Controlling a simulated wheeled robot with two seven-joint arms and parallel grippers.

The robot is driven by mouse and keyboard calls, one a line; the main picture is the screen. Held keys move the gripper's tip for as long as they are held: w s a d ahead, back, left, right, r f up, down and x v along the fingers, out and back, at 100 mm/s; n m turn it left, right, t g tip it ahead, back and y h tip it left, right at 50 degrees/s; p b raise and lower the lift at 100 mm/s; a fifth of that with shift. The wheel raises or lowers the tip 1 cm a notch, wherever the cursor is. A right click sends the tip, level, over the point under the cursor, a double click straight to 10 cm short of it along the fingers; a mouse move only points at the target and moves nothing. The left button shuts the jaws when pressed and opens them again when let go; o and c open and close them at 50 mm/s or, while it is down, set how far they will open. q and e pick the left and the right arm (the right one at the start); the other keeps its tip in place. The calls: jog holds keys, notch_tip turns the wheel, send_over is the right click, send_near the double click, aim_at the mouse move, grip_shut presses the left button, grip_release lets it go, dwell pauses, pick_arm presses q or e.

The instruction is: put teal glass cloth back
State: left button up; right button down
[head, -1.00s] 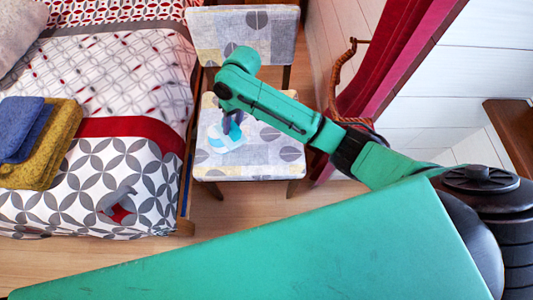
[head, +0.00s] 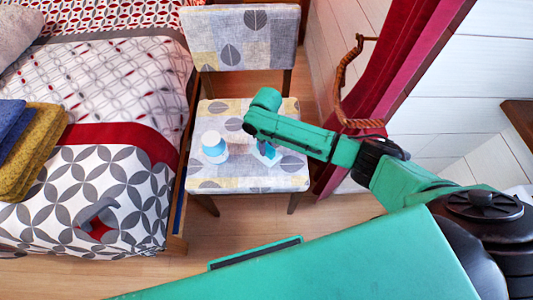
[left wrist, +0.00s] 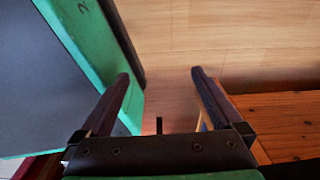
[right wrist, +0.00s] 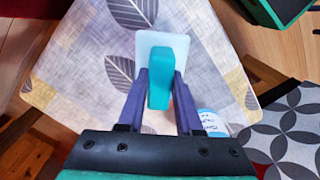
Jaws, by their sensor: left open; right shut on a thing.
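A small teal folded piece, which looks like the teal glass cloth (right wrist: 165,80), sits between the fingers of my right gripper (right wrist: 160,78) in the right wrist view. The gripper is shut on it. A pale whitish flat piece (right wrist: 148,42) shows just behind it; I cannot tell if it is part of the cloth. In the head view my right gripper (head: 268,148) is over the right part of the patterned chair seat (head: 235,180). I cannot tell if the cloth touches the seat. My left gripper (left wrist: 160,76) is open and empty above the wood floor.
A white and blue bottle (head: 214,148) stands on the seat, left of my right gripper; it also shows in the right wrist view (right wrist: 212,122). The bed (head: 110,185) with folded yellow (head: 38,145) and blue towels (head: 14,122) is at left. A red curtain (head: 385,80) hangs at right.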

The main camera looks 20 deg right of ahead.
aim_at(267, 152)
notch_tip(267, 152, down, 3)
jog(key=shift+f+b, duration=0.2)
jog(key=shift+b, duration=0.2)
jog(key=c, duration=0.6)
grip_release()
jog(key=shift+f, duration=0.1)
pick_arm(q)
jog(key=shift+w+d+f, duration=0.1)
jog(key=shift+w, duration=0.4)
jog(key=shift+w+d+f, duration=0.1)
jog(key=shift+w, duration=0.4)
pick_arm(e)
jog(key=shift+r, duration=0.3)
notch_tip(267, 152, up, 4)
jog(key=shift+f+p, duration=0.25)
jog(key=shift+p, duration=0.6)
notch_tip(267, 152, up, 8)
jog(key=shift+r+p, duration=0.1)
jog(key=shift+p, duration=0.7)
pick_arm(q)
jog(key=shift+s+a+r, duration=0.15)
jog(key=shift+s+r, duration=0.8)
jog(key=shift+r, duration=0.3)
